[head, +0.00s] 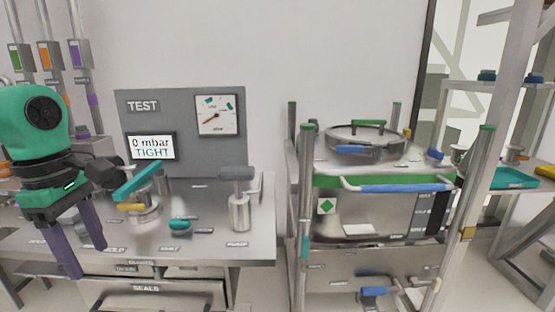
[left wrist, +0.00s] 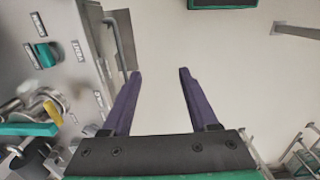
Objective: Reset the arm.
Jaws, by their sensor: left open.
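My left gripper (head: 80,240) hangs at the left of the head view, in front of the metal bench, on a green and black wrist. Its two purple fingers point down and stand apart with nothing between them. In the left wrist view the open fingers (left wrist: 155,75) have bare floor behind them, with the bench side to their left. My right gripper does not show in either view.
The bench (head: 200,255) holds a teal lever valve (head: 138,180), a teal knob (head: 180,225) and a grey-handled cylinder (head: 238,205). A TEST panel (head: 180,105) reads "0 mbar TIGHT". A lidded metal bin (head: 370,210) stands in a frame to the right.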

